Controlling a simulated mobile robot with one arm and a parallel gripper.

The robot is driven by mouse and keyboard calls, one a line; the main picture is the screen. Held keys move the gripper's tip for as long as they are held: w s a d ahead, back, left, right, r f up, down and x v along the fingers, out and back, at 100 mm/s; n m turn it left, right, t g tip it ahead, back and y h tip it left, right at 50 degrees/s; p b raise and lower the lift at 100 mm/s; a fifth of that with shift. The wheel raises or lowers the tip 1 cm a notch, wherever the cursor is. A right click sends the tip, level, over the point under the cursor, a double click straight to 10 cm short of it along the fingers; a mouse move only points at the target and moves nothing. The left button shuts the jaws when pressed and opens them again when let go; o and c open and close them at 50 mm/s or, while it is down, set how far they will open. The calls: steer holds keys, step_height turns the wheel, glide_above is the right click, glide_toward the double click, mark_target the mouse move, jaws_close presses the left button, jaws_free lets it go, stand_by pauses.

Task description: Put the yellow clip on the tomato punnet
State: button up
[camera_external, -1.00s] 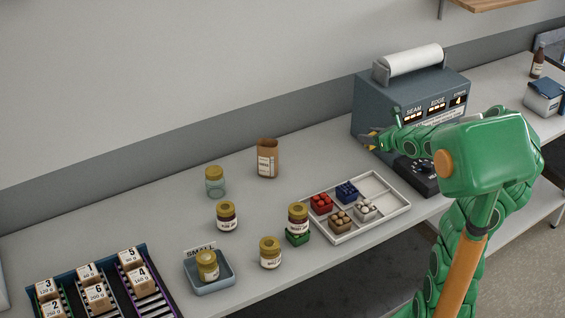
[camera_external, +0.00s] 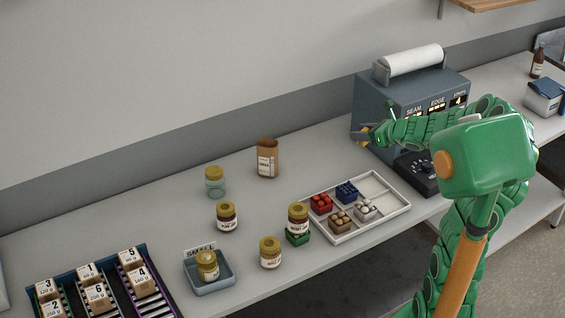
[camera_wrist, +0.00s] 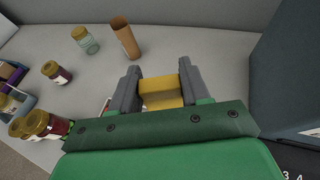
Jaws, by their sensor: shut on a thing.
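My gripper (camera_external: 362,135) is shut on the yellow clip (camera_wrist: 160,92), which sits between the two grey fingers in the wrist view. In the external view they are in front of the blue-grey machine, above the bench, left of its lower front. The tomato punnet, which I take to be the one with red contents (camera_external: 321,203), stands in the left part of the white divided tray (camera_external: 372,226). The tray is in front of and below the gripper. In the wrist view my gripper body hides nearly all of the tray.
Punnets with blue (camera_external: 347,191), brown (camera_external: 341,220) and white (camera_external: 365,209) contents share the tray. A brown paper tube (camera_external: 267,160) and several jars stand further left. The machine (camera_external: 412,92) rises close to my gripper.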

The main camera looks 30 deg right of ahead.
steer(key=shift+s+a+r, duration=0.1)
steer(key=shift+a+r, duration=0.05)
steer(key=shift+a, duration=0.15)
steer(key=s+a+f+n+g+y, duration=0.2)
steer(key=s+a+n+g+y, duration=0.6)
steer(key=s+a, duration=0.75)
steer(key=n, duration=0.1)
glide_above(320, 199)
steer(key=shift+t, duration=0.4)
steer(key=shift+s+d+f, duration=0.1)
steer(key=shift+f, duration=2.15)
steer(key=shift+s+f, duration=0.1)
steer(key=shift+f, duration=2.1)
steer(key=shift+w+f, duration=0.2)
steer(key=shift+f, duration=1.65)
steer(key=shift+f, duration=0.1)
